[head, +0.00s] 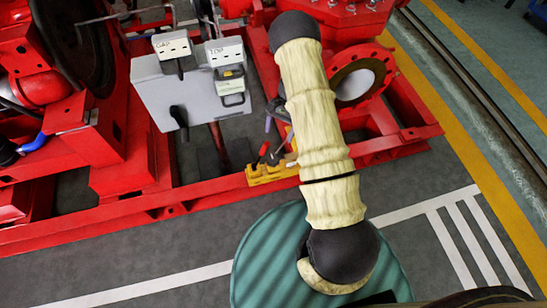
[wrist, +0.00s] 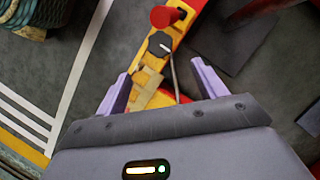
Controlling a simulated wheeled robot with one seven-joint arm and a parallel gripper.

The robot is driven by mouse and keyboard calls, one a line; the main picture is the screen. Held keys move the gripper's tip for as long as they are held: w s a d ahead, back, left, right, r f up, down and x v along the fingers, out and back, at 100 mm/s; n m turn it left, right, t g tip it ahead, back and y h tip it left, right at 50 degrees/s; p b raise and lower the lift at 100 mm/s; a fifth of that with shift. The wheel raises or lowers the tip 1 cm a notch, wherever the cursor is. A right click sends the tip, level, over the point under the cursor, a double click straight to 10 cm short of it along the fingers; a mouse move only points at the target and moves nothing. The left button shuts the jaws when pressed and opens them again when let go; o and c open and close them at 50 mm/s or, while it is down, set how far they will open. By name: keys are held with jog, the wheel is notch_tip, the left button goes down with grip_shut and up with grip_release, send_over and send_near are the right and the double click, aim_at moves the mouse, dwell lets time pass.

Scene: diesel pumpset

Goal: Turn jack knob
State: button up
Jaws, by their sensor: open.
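The yellow jack (head: 270,174) sits on the red base frame's near rail in the head view, just left of my arm. In the wrist view the yellow jack body (wrist: 150,78) runs up between my fingers. A dark, faceted knob (wrist: 160,43) with a pale line on it sits on the jack, beyond the fingertips. I take it to be the jack knob. My gripper (wrist: 160,82) is open, with its two lavender fingers apart and nothing between them touching either one. In the head view my arm hides most of the gripper.
A red rounded part (wrist: 166,16) stands just beyond the knob, and a thin metal rod (wrist: 174,75) lies beside it. A grey control box (head: 190,95) stands left of my arm. Red engine parts (head: 60,100) fill the far left. Grey floor (head: 130,255) lies open in front.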

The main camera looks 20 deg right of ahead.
aim_at(273, 158)
jog(key=b+x, duration=0.4)
jog(key=x, duration=0.8)
jog(key=c, duration=1)
jog(key=shift+o, duration=0.2)
